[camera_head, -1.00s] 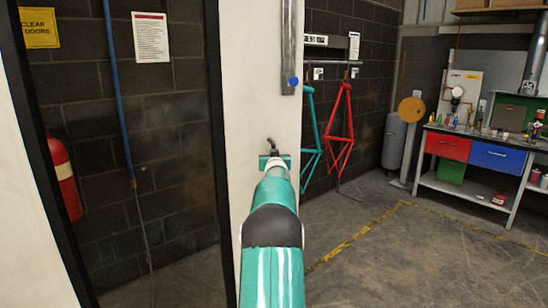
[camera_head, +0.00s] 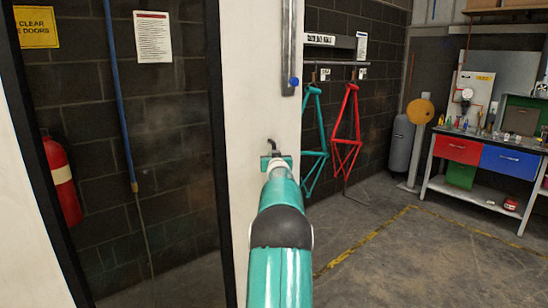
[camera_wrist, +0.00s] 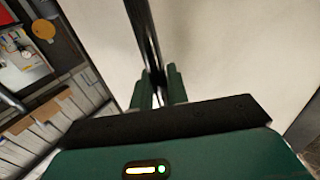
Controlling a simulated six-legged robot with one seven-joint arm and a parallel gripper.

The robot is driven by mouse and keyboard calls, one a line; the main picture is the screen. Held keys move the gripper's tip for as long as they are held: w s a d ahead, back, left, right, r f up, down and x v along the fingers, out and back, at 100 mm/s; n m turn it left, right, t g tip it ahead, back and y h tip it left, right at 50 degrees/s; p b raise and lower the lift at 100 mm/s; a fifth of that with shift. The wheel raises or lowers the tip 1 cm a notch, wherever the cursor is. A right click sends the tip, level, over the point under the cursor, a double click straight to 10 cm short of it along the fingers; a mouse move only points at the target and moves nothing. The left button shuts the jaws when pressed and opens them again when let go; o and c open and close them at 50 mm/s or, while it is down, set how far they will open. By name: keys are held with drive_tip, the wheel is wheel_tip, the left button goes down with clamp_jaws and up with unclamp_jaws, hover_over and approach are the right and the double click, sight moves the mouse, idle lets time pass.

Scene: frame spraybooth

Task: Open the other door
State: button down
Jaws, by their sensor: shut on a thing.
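A white door panel (camera_head: 262,100) with a tall dark-framed window (camera_head: 160,190) fills the left and middle of the head view. A dark handle (camera_head: 273,145) shows near the panel's right edge, just above my gripper (camera_head: 277,162). In the wrist view, my gripper's green fingers (camera_wrist: 157,85) are closed around a dark bar (camera_wrist: 143,25), which crosses in front of the pale door face. The bar appears to be the handle. My arm hides the lower part of the handle in the head view. I cannot tell how far the door is open.
A grey vertical rod (camera_head: 289,45) is on the panel's upper right. Beyond it hang a teal frame (camera_head: 313,140) and a red frame (camera_head: 347,130). A workbench (camera_head: 480,155) stands at right. A fire extinguisher (camera_head: 60,180) shows through the window. Floor at right is clear.

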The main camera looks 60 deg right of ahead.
drive_tip(key=c, duration=1.4)
unclamp_jaws()
drive_tip(key=shift+c, duration=0.2)
drive_tip(key=shift+a, duration=0.1)
drive_tip(key=v, duration=1.3)
drive_tip(key=shift+s+a, duration=0.25)
drive_tip(key=shift+a, duration=0.05)
